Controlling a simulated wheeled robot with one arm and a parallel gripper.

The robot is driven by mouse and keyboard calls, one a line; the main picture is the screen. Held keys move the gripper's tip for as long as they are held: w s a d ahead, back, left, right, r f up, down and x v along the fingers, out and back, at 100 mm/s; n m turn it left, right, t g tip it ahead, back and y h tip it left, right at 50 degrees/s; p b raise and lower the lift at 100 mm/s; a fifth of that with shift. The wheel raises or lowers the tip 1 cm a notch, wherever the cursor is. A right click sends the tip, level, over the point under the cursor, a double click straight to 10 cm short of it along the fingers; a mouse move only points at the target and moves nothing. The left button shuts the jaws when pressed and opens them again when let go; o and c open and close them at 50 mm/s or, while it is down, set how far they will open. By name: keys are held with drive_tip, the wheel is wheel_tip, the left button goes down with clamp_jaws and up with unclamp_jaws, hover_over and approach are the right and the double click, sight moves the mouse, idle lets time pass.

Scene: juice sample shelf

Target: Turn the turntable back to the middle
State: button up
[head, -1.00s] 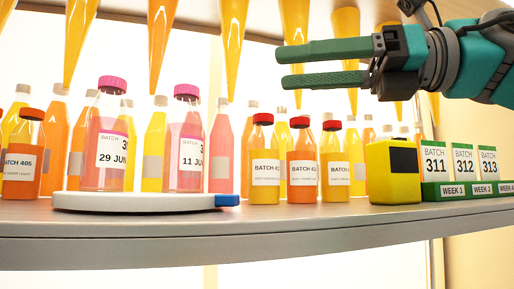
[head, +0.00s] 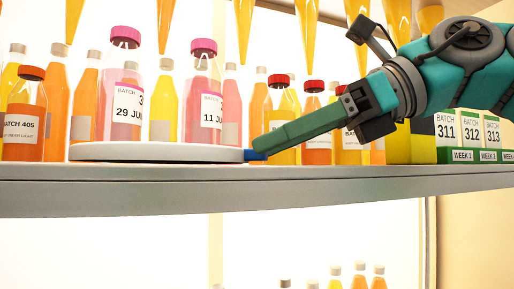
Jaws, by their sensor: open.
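The turntable (head: 150,153) is a low white disc on the shelf at left, with a blue tab (head: 254,155) at its right edge. Two pink-capped bottles stand upright on it: one labelled 29 JUN (head: 124,90) and one labelled 11 JU (head: 204,90), its label partly turned away. My gripper (head: 264,146) reaches in from the right, angled down to the left, with its green fingertips at the blue tab. The fingers overlap in this view, and I cannot tell whether they touch the tab. The gripper is open and holds nothing visible.
A red-capped BATCH 405 bottle (head: 24,115) stands left of the turntable. Several red-capped bottles, one orange (head: 316,150), stand behind my gripper. A yellow box (head: 423,140) and green week blocks (head: 476,155) are at right. Funnels hang above. The shelf's front edge (head: 250,190) is clear.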

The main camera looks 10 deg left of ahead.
drive_tip(key=shift+a+f, duration=0.1)
drive_tip(key=shift+a, duration=0.1)
clamp_jaws()
idle(0.3)
idle(1.0)
